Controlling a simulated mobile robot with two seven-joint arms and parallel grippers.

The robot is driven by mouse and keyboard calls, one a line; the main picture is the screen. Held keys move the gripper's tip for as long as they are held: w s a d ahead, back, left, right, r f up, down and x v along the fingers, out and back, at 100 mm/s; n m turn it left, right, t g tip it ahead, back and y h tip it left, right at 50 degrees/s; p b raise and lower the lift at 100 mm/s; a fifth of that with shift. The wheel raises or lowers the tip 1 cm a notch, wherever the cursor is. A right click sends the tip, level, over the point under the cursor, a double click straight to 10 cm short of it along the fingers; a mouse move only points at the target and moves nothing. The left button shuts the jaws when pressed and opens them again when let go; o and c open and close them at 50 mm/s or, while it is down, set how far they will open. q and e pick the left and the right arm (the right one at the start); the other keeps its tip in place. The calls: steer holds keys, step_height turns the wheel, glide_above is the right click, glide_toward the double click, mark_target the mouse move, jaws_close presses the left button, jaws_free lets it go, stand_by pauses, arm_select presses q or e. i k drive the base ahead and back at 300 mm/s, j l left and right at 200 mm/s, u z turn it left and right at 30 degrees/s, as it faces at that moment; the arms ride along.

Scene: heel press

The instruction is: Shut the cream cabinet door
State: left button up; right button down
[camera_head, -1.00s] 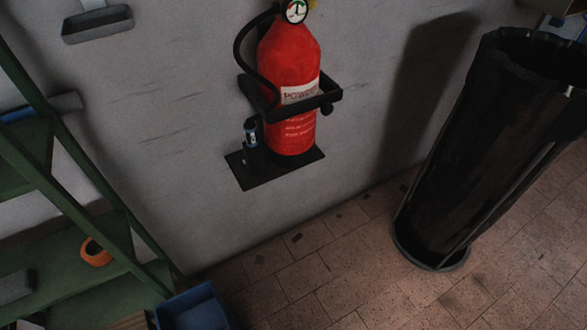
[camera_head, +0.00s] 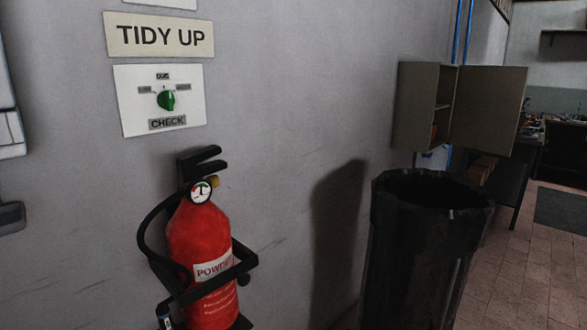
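A cabinet with its door open hangs on the wall in the right half of the head view. It looks dull beige-grey in this light. Its body (camera_head: 414,105) has a narrow opening with a shelf and a small orange-brown item inside. Its door (camera_head: 487,111) is swung out to the right of the opening. The cabinet is some way off, beyond the black bin. Neither of my grippers shows in the view.
A tall black bin (camera_head: 418,262) stands in front of and below the cabinet. A red fire extinguisher (camera_head: 205,262) hangs on the near wall under a "TIDY UP" sign (camera_head: 159,36). A dark workbench (camera_head: 560,150) stands at the far right. Tiled floor (camera_head: 520,270) is clear at right.

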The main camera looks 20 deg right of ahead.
mark_target(489, 100)
steer(key=l, duration=1)
steer(key=k+l+u, duration=0.1)
steer(key=l, duration=0.85)
steer(key=l+u, duration=0.2)
steer(key=l, duration=2)
steer(key=i+l+u, duration=0.1)
steer(key=l, duration=1)
steer(key=l+u, duration=0.1)
steer(key=l, duration=0.95)
steer(key=i+l, duration=0.1)
steer(key=l, duration=0.45)
steer(key=i+l+u, duration=0.1)
steer(key=l, duration=0.4)
steer(key=i+l, duration=0.15)
steer(key=l, duration=0.95)
steer(key=i+l, duration=0.15)
steer(key=l, duration=0.2)
steer(key=i+l, duration=0.15)
steer(key=l, duration=0.15)
steer(key=i+l+u, duration=0.1)
steer(key=l, duration=0.25)
steer(key=k+j, duration=0.1)
steer(key=k, duration=0.2)
